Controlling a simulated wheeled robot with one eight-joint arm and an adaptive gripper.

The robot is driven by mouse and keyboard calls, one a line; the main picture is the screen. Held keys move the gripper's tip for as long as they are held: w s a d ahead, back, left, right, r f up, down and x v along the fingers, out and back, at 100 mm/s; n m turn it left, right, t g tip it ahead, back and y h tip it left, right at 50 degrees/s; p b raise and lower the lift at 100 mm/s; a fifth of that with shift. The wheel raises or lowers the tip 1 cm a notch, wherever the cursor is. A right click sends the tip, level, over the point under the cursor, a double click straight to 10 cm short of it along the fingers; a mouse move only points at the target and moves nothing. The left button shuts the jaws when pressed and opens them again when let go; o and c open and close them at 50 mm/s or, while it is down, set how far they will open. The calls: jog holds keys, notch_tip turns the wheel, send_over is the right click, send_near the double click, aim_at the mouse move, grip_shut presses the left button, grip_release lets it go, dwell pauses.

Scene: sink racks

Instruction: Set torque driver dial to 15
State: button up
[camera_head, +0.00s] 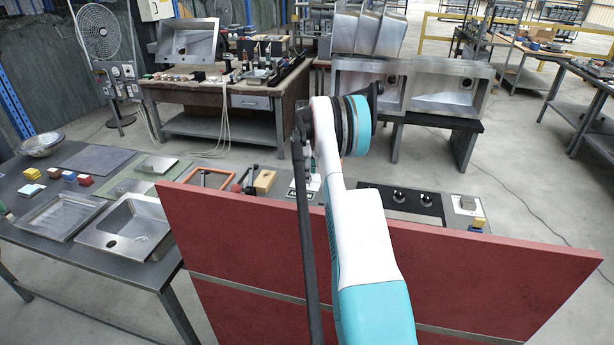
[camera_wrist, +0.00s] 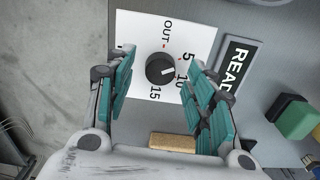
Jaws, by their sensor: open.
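The torque driver dial (camera_wrist: 160,69) is a round black knob on a white card (camera_wrist: 137,28) marked OUT, 5, 10 and 15. A pale line on the knob points right and slightly down, close to 10. In the wrist view my gripper (camera_wrist: 162,60) is open, with its teal-padded fingers to the left and right of the knob. No finger visibly touches the knob. In the head view my arm largely hides the gripper and the dial; part of a white card (camera_head: 309,184) shows beside it.
A black label reading READ (camera_wrist: 236,68) lies right of the dial. A wooden block (camera_wrist: 174,142) and a green block (camera_wrist: 297,118) are nearby. A red panel (camera_head: 240,250) stands before the bench. A sink basin (camera_head: 125,228) and tray (camera_head: 62,216) lie left.

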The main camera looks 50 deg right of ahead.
jog(key=shift+f, duration=0.5)
jog(key=c, duration=1.1)
jog(key=shift+o, duration=0.2)
